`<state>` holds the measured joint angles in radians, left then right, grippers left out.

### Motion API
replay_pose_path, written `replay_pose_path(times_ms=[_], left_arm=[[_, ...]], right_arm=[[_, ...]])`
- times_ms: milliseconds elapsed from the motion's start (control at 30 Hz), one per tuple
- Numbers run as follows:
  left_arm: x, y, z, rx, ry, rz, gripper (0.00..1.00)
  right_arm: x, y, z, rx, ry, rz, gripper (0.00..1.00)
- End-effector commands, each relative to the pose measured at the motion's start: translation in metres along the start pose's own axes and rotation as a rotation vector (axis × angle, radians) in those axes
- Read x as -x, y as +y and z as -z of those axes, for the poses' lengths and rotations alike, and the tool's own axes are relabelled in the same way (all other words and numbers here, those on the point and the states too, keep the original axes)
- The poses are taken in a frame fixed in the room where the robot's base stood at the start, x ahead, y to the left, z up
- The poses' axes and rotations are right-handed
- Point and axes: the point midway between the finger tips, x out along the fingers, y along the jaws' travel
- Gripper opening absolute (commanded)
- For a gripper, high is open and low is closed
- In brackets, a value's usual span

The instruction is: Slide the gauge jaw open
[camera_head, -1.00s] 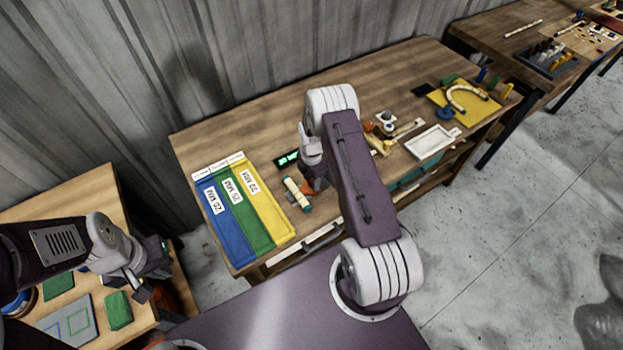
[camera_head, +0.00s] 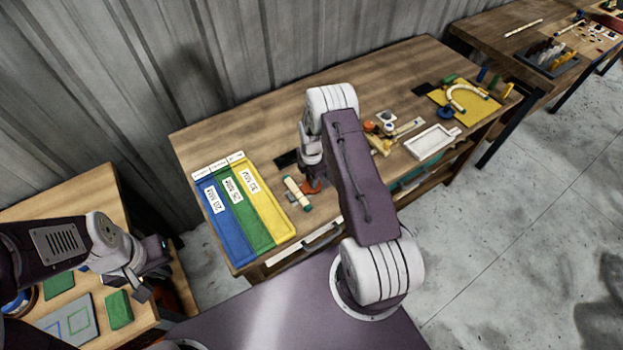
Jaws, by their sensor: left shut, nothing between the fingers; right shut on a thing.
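The gauge shows as a small dark display block (camera_head: 286,158) on the middle table, with an orange part (camera_head: 312,187) beside a pale rattan piece with green ends (camera_head: 297,193). My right gripper (camera_head: 313,178) reaches down at the orange part and is shut on it, as far as I can see; my arm hides much of the contact and the gauge jaw's exact opening. The rattan piece lies just left of the fingers. My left gripper (camera_head: 142,290) is shut and empty over the left table, away from the gauge.
Blue, green and yellow labelled trays (camera_head: 264,212) lie left of the gauge. A white tray (camera_head: 431,142) and a yellow board with a bent rattan piece (camera_head: 466,97) are at the right. A green block (camera_head: 118,309) sits near my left gripper. The table's back middle is clear.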

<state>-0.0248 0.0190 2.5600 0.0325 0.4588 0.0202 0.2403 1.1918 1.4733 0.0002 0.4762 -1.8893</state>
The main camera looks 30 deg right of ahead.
Motion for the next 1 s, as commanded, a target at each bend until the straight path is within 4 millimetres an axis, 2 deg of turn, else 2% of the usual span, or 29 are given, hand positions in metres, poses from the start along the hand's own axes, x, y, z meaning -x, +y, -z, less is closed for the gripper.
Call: replay_pose_path(times_ms=[700,767,1000], left_arm=[[-0.002,0.000,0.000,0.000,0.000,0.000,0.00],[-0.005,0.000,-0.001,0.000,0.000,0.000,0.00],[-0.023,0.000,-0.002,0.000,0.000,0.000,0.00]], right_arm=[[-0.001,0.000,-0.002,0.000,0.000,0.001,0.00],[-0.003,0.000,-0.006,-0.001,0.000,0.001,0.00],[-0.003,0.000,-0.042,-0.003,-0.001,-0.002,0.00]])
